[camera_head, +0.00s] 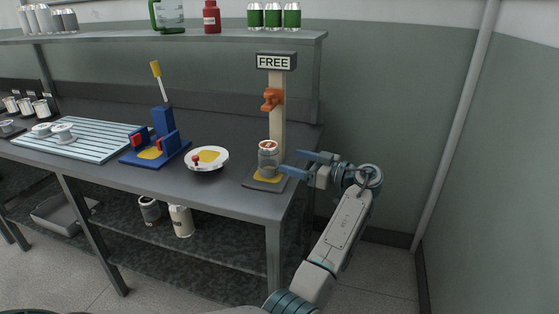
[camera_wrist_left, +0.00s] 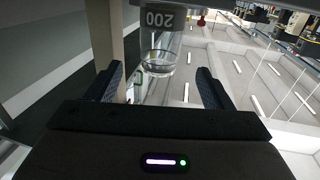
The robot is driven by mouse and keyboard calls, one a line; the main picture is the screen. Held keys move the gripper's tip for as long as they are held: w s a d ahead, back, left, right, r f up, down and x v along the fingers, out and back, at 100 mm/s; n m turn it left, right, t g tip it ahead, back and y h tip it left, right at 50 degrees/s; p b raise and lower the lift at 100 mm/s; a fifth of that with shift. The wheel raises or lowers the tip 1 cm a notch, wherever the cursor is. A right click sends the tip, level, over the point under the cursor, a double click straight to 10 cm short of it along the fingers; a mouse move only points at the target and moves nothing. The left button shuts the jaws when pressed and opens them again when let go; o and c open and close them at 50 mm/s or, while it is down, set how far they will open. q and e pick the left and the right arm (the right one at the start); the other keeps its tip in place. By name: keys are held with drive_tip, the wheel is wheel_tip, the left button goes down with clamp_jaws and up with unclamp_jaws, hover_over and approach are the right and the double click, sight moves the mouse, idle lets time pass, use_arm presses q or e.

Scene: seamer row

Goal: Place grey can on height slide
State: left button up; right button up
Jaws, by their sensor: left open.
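The height slide (camera_head: 278,116) is a tan post with a "FREE" sign on top, an orange slider (camera_head: 271,99) partway up and a dark base with a yellow pad. The grey can (camera_head: 267,162) stands upright on that pad, below the slider. My left gripper (camera_head: 290,161) is open just right of the can, its fingers pointing at it. In the left wrist view the can (camera_wrist_left: 160,55), marked 200, appears upside down beyond and between the spread fingers. I cannot tell whether a finger touches it. My right gripper is not in view.
Left of the slide are a white dish (camera_head: 219,165) with a red knob, a blue fixture (camera_head: 163,138) and a ribbed tray (camera_head: 100,135) with spools. A shelf (camera_head: 200,39) with cans and bottles hangs above. The bench's right edge is close to the slide.

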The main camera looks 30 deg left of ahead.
use_arm(q)
drive_tip(key=shift+d, duration=1.4)
